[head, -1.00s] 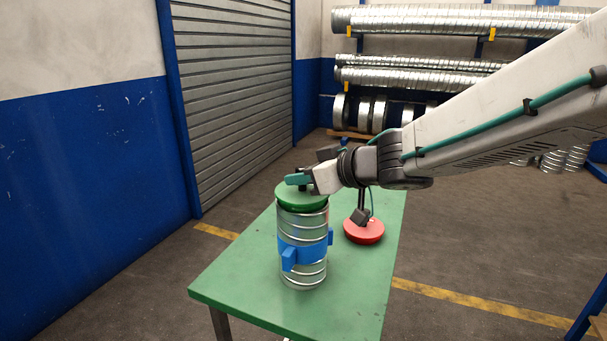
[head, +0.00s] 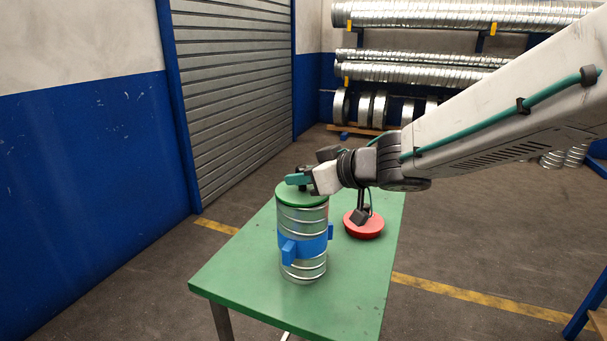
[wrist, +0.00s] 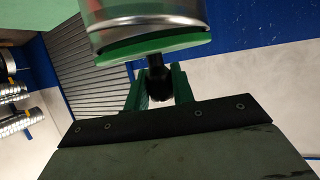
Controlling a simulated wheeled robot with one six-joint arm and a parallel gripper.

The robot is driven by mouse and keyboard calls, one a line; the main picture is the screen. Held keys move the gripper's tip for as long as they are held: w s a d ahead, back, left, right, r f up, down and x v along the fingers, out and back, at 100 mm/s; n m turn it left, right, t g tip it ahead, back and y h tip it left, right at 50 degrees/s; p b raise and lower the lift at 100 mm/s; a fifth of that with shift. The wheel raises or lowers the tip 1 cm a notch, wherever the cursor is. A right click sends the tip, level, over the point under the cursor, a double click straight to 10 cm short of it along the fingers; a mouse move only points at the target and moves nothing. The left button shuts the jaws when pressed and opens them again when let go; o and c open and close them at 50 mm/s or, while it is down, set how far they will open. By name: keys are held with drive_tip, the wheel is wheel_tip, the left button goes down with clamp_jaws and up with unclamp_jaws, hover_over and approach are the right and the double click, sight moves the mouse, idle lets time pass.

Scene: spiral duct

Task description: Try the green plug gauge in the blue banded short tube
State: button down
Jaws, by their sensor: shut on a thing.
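The short tube (head: 303,220) is spiral metal with a blue band (head: 305,248) and side lugs. It stands upright on the green table. The green plug gauge (head: 300,195) sits level at its top mouth, with a thin green rim showing. In the wrist view the gauge's green face (wrist: 150,50) shows at the tube's metal rim (wrist: 145,25). My gripper (wrist: 160,88) is shut on the gauge's black handle (wrist: 156,72). In the head view my gripper (head: 302,185) is just above the gauge. How deep the gauge's lower part sits is hidden by the tube wall.
A red disc (head: 363,225) with a dark handle lies on the table (head: 240,275) right of the tube, below my arm. The table's front and left are clear. A shutter door (head: 235,90) and duct racks (head: 430,70) stand behind.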

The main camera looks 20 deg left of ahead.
drive_tip(key=shift+f, duration=0.15)
idle(0.3)
drive_tip(key=c, duration=1.1)
unclamp_jaws()
drive_tip(key=v, duration=0.8)
